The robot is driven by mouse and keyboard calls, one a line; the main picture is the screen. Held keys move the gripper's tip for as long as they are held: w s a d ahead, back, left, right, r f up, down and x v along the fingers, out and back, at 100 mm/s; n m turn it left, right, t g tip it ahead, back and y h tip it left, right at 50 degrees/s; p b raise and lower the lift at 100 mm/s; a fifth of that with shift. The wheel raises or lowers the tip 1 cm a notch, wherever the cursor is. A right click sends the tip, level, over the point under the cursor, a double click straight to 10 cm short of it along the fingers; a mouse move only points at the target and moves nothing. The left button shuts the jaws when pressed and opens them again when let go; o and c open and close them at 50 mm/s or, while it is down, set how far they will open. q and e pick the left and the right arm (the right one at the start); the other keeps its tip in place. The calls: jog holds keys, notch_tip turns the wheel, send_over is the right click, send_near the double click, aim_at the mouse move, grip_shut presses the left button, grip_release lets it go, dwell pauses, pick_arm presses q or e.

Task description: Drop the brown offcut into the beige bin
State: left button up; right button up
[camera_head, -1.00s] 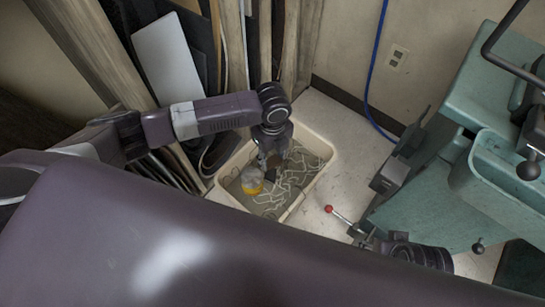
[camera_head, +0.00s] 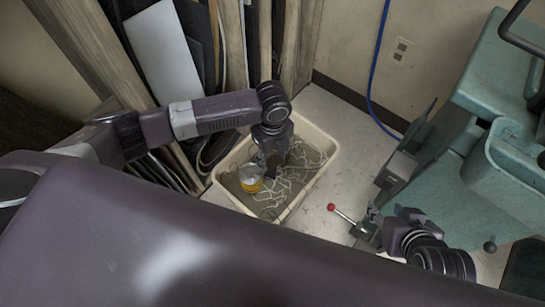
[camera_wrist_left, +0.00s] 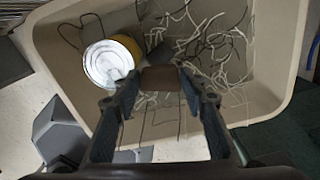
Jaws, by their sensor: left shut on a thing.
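The brown offcut (camera_wrist_left: 160,78) is a small dark brown piece between the fingertips of my left gripper (camera_wrist_left: 158,82) in the left wrist view. The left gripper is shut on it. In the head view, my left gripper (camera_head: 271,162) points down over the beige bin (camera_head: 312,188), within its opening. The bin's rim also shows in the wrist view (camera_wrist_left: 274,60). How high the offcut is above the bin's contents is hard to tell. My right gripper (camera_head: 372,232) is small at the lower right, beside the red-knobbed lever; its fingers are unclear.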

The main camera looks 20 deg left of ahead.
aim_at(272, 161)
pick_arm(q)
jog(key=o, duration=1)
notch_tip(272, 161, up, 12)
jog(key=shift+s, duration=0.1)
dwell(0.5)
